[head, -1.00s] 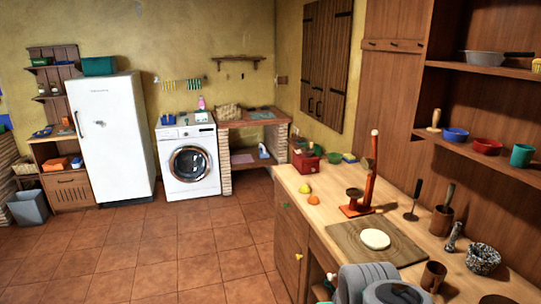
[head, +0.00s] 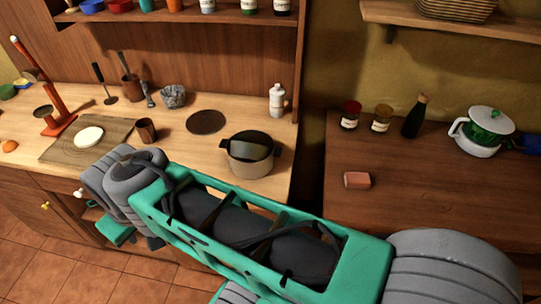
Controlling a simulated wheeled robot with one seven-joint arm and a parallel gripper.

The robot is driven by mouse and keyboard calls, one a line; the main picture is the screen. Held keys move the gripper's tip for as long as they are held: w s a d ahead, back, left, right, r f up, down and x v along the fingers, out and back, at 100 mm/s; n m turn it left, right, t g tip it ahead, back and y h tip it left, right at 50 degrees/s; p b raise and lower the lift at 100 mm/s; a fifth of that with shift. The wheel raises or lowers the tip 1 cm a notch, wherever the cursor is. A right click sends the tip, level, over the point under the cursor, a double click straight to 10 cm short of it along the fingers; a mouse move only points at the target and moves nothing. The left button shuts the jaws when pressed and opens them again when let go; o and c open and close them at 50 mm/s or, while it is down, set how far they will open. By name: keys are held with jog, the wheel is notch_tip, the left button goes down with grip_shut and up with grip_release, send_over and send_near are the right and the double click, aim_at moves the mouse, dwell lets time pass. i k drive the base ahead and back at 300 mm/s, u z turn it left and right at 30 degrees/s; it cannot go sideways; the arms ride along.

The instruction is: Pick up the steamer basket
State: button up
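I cannot make out a thing that is surely the steamer basket. A woven basket (head: 456,9) stands on the wall shelf at the top right, cut off by the picture's upper edge; whether it is the steamer basket I cannot tell. My teal and grey arm crosses the lower middle of the head view, in front of the counters. My gripper does not show clearly, so its fingers and anything in them are hidden.
A dark-lidded pot (head: 251,155) and a dark round mat (head: 206,122) are on the left counter. A white pot with a green-and-white lid (head: 484,131), a bottle (head: 414,118), jars (head: 381,118) and a pinkish block (head: 357,180) are on the right counter. A gap separates the counters.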

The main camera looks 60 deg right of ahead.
aim_at(243, 150)
jog(key=z, duration=3)
jog(key=k, duration=0.9)
jog(key=u, duration=1)
jog(key=i, duration=0.95)
jog(key=z, duration=0.1)
jog(key=k, duration=0.5)
jog(key=z, duration=0.65)
